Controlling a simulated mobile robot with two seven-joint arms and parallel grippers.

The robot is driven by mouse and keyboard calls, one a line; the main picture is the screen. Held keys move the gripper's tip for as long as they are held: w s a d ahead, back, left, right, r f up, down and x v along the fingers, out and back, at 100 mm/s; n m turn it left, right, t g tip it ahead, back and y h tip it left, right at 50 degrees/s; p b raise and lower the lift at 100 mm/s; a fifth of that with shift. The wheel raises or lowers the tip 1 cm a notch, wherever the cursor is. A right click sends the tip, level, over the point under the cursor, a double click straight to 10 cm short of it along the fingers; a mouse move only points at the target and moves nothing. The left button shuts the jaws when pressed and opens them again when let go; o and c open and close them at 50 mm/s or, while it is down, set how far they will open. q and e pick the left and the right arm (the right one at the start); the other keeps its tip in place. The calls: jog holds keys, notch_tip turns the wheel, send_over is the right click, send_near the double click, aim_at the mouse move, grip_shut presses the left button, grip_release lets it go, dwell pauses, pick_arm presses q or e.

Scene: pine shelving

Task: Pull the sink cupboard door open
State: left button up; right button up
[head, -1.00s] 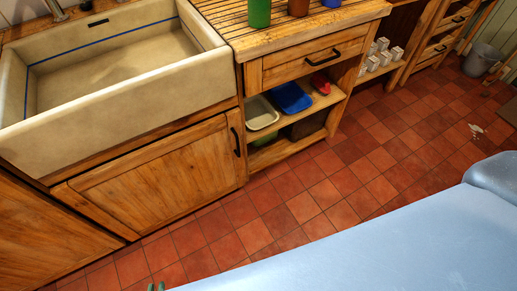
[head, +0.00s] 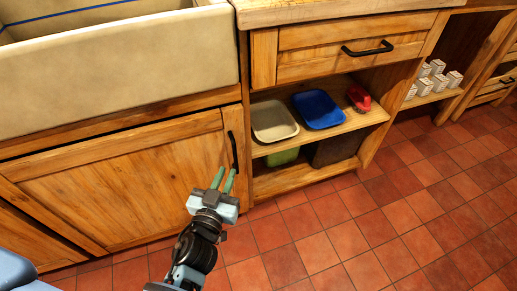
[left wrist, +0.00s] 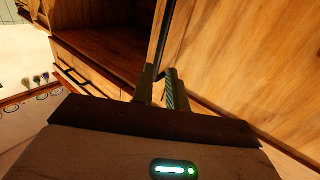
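The wooden sink cupboard door (head: 125,185) is shut below the pale sink (head: 120,80). Its black vertical bar handle (head: 233,152) is near the door's right edge. My left gripper (head: 223,178) is just below the handle in the head view, with its two green fingers apart. In the left wrist view, the gripper (left wrist: 161,85) points along the dark handle bar (left wrist: 164,35), which runs into line with the gap between the fingers. Whether the fingers touch the bar cannot be told. My right gripper is not in view.
Right of the door, an open shelf (head: 345,130) holds a cream tray (head: 273,120), a blue tray (head: 318,109) and a red object (head: 358,97). A drawer with a black handle (head: 368,48) is above it. The red tiled floor (head: 340,230) in front is clear.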

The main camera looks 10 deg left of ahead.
aim_at(234, 155)
pick_arm(q)
jog(key=w, duration=0.6)
jog(key=shift+w+d+r+b, duration=0.1)
jog(key=shift+r+b, duration=0.05)
jog(key=shift+b, duration=0.15)
jog(key=shift+w, duration=0.75)
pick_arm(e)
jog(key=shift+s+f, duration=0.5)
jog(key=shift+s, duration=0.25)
